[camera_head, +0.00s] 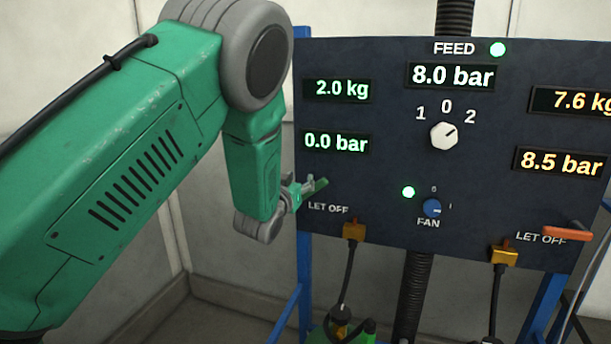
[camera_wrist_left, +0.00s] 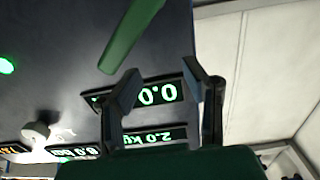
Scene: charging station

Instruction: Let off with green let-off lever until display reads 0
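The green let-off lever (camera_head: 317,187) is above the left LET OFF label on the dark panel, slanting up to the right. In the left wrist view the lever (camera_wrist_left: 131,38) lies beyond my fingertips, not between them. My left gripper (camera_head: 297,190) is at the panel's left edge, close beside the lever. Its two fingers (camera_wrist_left: 160,82) stand apart with nothing between them; I cannot tell whether one touches the lever. The left pressure display (camera_head: 336,142) reads 0.0 bar. It also shows upside down in the left wrist view (camera_wrist_left: 159,94). My right gripper is out of view.
The panel (camera_head: 385,190) also carries a 2.0 kg display (camera_head: 337,90), an 8.0 bar feed display (camera_head: 451,76), a white selector knob (camera_head: 443,136) and a blue fan knob (camera_head: 432,207). An orange lever (camera_head: 568,233) is at right. Hoses hang from brass fittings (camera_head: 354,231) below.

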